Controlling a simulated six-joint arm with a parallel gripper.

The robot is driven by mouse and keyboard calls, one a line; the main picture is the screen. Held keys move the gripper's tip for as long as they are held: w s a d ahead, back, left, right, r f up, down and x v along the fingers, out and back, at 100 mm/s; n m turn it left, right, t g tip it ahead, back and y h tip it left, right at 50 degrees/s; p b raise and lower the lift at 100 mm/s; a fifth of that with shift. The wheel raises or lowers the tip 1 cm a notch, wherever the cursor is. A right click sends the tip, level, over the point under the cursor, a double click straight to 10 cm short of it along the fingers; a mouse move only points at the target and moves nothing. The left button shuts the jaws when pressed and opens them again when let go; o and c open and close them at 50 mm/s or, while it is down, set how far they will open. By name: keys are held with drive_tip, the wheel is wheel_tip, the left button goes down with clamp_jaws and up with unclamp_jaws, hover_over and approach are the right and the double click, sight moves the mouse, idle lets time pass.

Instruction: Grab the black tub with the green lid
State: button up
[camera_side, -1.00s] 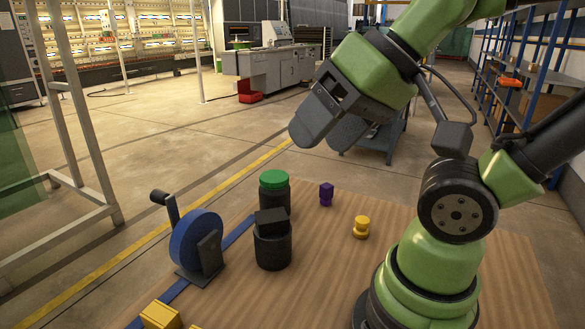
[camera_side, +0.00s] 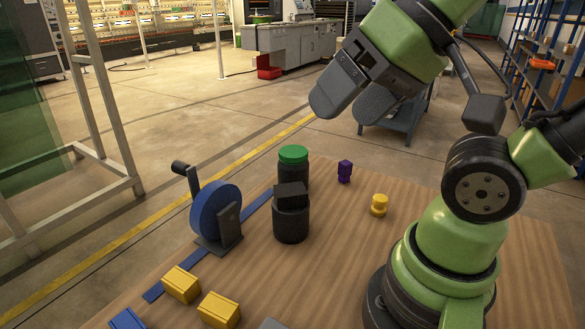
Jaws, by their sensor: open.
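The black tub with the green lid (camera_side: 293,155) stands upright on the wooden table, towards its far left edge. A black container with a dark block on top (camera_side: 291,222) stands in front of it and hides its lower part. My gripper (camera_side: 345,108) is open and empty. It is in the air, above and to the right of the green lid in the picture, clear of the tub.
A blue wheel with a crank (camera_side: 216,213) stands left of the tub. A purple piece (camera_side: 344,171) and a yellow spool-like piece (camera_side: 379,205) stand to the right. Yellow blocks (camera_side: 181,284) lie at the front left of the wooden table (camera_side: 340,270).

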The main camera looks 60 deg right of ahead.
drive_tip(key=o, duration=0.4)
drive_tip(key=m+g+h, duration=0.4)
drive_tip(key=m+h, duration=0.2)
drive_tip(key=m, duration=0.1)
hover_over(293, 151)
drive_tip(key=s+a, duration=0.3)
drive_tip(key=a, duration=0.2)
wheel_tip(293, 151, down, 11)
drive_tip(key=shift+m+g, duration=0.4)
drive_tip(key=shift+g, duration=0.1)
drive_tip(key=x, duration=0.9)
drive_tip(key=shift+w+d, duration=0.4)
drive_tip(key=shift+x, duration=2.8)
